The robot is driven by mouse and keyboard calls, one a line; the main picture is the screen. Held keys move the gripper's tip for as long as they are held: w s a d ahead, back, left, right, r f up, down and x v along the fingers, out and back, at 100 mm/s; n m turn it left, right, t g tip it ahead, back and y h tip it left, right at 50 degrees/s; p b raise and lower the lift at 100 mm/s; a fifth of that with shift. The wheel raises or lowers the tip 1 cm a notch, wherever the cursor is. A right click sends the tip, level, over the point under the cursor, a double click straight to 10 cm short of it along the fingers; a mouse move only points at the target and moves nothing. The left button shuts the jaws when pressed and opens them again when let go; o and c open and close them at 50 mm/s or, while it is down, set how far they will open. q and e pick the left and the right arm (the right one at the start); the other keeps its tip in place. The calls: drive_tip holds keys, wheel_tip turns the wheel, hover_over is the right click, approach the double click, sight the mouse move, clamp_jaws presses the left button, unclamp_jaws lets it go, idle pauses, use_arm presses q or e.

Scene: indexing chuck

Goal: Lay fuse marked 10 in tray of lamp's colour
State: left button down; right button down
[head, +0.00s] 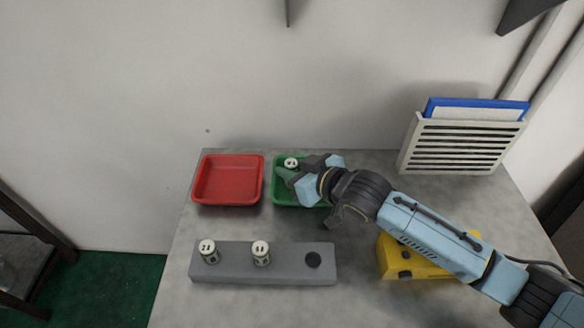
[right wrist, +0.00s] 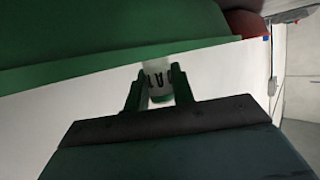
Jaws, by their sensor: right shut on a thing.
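My right gripper (head: 287,172) is shut on a white fuse (head: 291,162) at the green tray (head: 283,198). In the right wrist view the fuse (right wrist: 158,82) sits between the two fingertips, with dark marks that I cannot read surely. I cannot tell whether it touches the tray floor. The red tray (head: 228,180) is empty, left of the green one. A grey block (head: 290,277) holds two more white fuses, one at the left (head: 208,250) and one in the middle (head: 261,252). Its right hole (head: 313,260) is empty. No lit lamp shows. My left gripper is out of view.
A yellow box (head: 390,262) with dark round parts stands at the right, partly hidden under my right arm. A pale slatted rack (head: 455,147) with a blue-edged item stands at the back right. Bare table lies between the trays and the grey block.

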sight(296, 170)
drive_tip(key=c, duration=1.2)
unclamp_jaws()
drive_tip(key=shift+f, duration=0.1)
drive_tip(key=shift+r, duration=0.2)
drive_tip(key=shift+s+d+r, duration=0.1)
drive_tip(key=shift+s+d, duration=0.1)
drive_tip(key=shift+d, duration=0.05)
drive_tip(key=p+v, duration=0.1)
drive_tip(key=v, duration=0.2)
drive_tip(key=shift+d+r, duration=0.1)
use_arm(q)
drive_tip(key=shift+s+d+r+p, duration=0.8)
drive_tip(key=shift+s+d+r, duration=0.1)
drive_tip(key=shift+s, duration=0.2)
use_arm(e)
drive_tip(key=v, duration=0.8)
drive_tip(key=shift+s, duration=0.1)
